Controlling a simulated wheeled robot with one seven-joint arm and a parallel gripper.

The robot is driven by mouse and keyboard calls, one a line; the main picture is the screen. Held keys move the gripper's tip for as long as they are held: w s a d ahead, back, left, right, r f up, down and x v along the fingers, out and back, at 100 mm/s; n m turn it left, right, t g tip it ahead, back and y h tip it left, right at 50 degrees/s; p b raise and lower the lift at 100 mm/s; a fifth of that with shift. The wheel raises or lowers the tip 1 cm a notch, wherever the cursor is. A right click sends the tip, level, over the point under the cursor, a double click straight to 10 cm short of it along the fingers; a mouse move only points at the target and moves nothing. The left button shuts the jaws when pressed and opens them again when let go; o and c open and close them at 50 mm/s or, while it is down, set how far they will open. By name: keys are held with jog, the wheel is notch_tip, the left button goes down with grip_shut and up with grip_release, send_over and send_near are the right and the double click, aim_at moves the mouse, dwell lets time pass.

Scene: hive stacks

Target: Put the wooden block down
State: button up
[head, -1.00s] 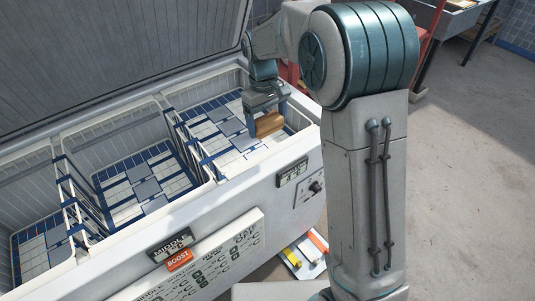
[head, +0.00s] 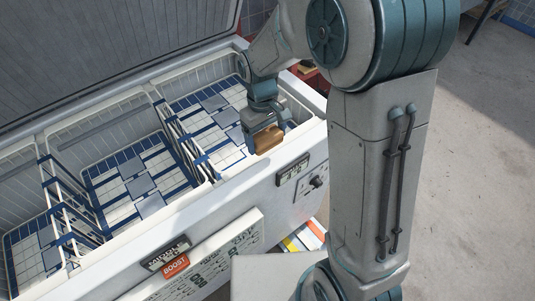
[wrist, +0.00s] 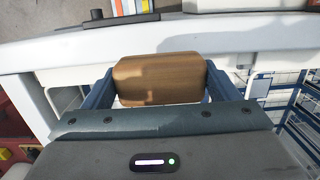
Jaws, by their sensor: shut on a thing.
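The wooden block (head: 268,140) is brown with rounded edges. My gripper (head: 267,136) is shut on it, inside the right-hand part of the open chest freezer (head: 243,206). In the wrist view the block (wrist: 160,78) sits between the two blue fingers of my gripper (wrist: 159,84), with the freezer's white front rim (wrist: 240,38) beyond it. I cannot tell whether the block touches anything beneath it.
White wire baskets with blue dividers (head: 180,135) split the freezer. Its raised lid (head: 110,60) stands behind. Labels (head: 175,267) and a control panel are on the front. Coloured items (head: 305,239) lie below the front. The floor at right is clear.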

aim_at(267, 151)
jog(key=shift+s+f, duration=0.4)
jog(key=shift+s, duration=0.2)
jog(key=shift+s+f, duration=0.4)
jog(key=shift+s, duration=0.2)
jog(key=shift+f, duration=1.95)
jog(key=shift+f, duration=0.15)
jog(key=o, duration=0.9)
jog(key=shift+o, duration=0.2)
